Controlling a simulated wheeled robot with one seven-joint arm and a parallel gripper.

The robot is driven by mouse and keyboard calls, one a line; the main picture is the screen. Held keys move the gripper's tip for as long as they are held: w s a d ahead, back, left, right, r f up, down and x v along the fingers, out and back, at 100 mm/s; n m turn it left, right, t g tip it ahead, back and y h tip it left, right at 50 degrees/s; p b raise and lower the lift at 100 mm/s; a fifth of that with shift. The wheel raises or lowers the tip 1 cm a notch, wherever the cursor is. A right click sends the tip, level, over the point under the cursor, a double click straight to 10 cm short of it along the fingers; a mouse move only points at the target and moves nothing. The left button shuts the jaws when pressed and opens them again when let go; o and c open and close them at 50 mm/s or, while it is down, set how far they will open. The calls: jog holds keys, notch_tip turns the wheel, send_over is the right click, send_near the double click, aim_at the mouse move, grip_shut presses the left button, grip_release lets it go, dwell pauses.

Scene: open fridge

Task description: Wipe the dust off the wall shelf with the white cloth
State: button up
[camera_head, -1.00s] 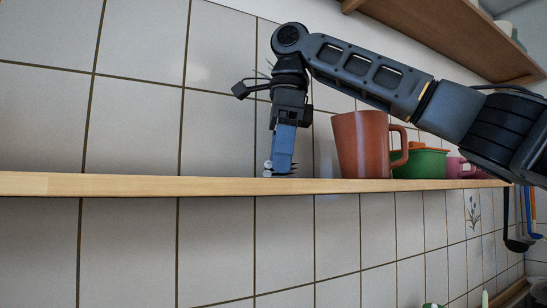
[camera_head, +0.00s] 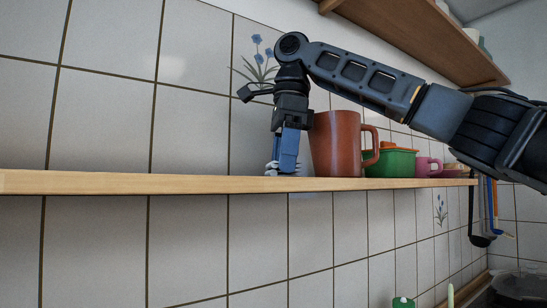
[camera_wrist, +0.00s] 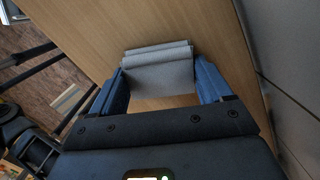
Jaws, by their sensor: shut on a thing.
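The wooden wall shelf (camera_head: 130,183) runs across the head view, and its bare top fills much of the wrist view (camera_wrist: 85,30). My gripper (camera_head: 285,158) points down at the shelf top, just left of the brown mug. Its blue fingers are shut on the white cloth (camera_wrist: 158,72), which looks grey and folded in the wrist view and spans between the fingers. In the head view a little of the cloth (camera_head: 271,168) shows at the fingertips, at the shelf surface. I cannot make out any dust on the shelf.
The brown mug (camera_head: 335,145) stands close to the right of my gripper. Beyond it are a green pot (camera_head: 391,163) with an orange lid and a pink cup (camera_head: 428,166). A tiled wall (camera_head: 105,125) backs the shelf. The shelf's left part looks clear.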

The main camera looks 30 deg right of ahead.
jog(key=shift+d, duration=2)
jog(key=shift+f, duration=0.1)
jog(key=shift+a, duration=0.15)
jog(key=shift+a, duration=6.75)
jog(key=shift+r, duration=3.05)
